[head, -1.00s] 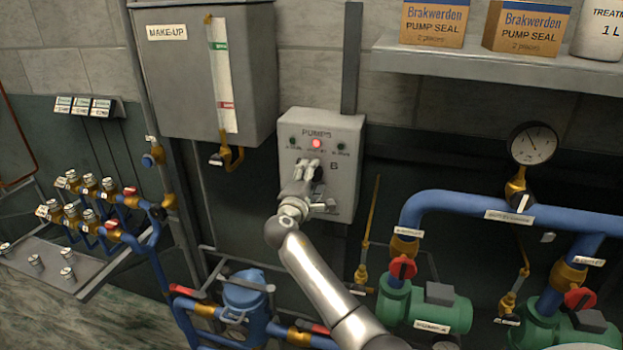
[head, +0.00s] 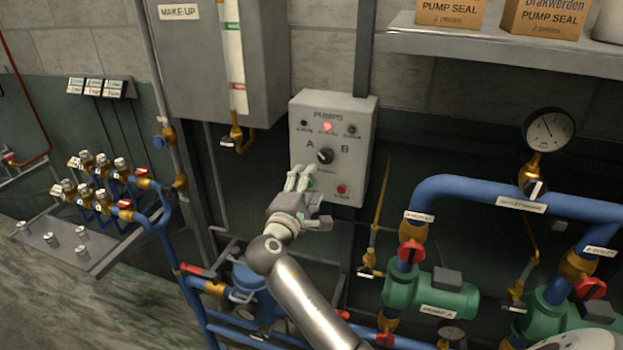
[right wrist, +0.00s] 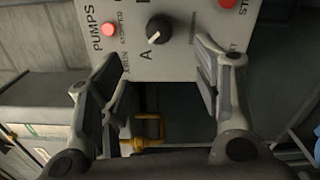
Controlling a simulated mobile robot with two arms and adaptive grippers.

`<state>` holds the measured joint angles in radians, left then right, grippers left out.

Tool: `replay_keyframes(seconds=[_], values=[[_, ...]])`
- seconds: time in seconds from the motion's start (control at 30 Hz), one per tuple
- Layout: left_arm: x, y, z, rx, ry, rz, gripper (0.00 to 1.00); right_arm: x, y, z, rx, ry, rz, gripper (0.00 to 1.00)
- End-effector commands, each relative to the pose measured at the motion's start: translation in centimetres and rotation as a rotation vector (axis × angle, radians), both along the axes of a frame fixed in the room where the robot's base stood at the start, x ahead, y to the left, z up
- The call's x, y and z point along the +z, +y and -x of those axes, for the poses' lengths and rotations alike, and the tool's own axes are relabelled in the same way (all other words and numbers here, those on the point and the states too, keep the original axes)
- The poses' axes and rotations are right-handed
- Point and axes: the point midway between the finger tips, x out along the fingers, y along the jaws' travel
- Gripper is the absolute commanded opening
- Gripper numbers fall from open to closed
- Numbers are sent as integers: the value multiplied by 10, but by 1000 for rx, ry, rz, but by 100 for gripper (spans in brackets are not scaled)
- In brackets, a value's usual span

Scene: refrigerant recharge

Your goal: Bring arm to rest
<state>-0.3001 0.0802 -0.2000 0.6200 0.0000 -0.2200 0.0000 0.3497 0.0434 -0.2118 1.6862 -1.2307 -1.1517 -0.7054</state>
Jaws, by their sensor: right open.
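My right gripper (head: 305,178) is in front of the lower part of the grey PUMPS panel (head: 360,122) in the head view. In the right wrist view, the gripper (right wrist: 165,85) is open with nothing between its fingers. The panel (right wrist: 192,60) shows beyond the fingertips. A black selector knob (head: 325,156) sits between the letters A and B; it also shows in the right wrist view (right wrist: 159,30), apart from the fingers. A red lamp (head: 327,127) glows on the panel, and a red button (head: 342,189) is at lower right. The fingers partly cover the panel's lower left. My left gripper is not in view.
Blue pipes (head: 470,190) and green pumps (head: 432,292) stand at right, with a gauge (head: 548,130) above. The MAKE-UP tank (head: 190,60) hangs upper left. A shelf (head: 480,45) with boxes is upper right. A blue strainer-like body (head: 255,285) lies below my arm.

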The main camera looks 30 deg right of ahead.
Motion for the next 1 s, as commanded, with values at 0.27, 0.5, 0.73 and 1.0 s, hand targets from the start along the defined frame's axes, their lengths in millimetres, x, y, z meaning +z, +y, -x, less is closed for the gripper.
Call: replay_keyframes(seconds=[0.27,0.5,0.73,1.0], values=[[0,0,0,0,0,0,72,0,1,1,0,1,-1,59],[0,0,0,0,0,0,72,-1,1,1,0,1,0,59],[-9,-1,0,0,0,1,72,-72,10,-8,69,82,-67,59],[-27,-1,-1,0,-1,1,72,-273,39,12,213,281,-336,59]])
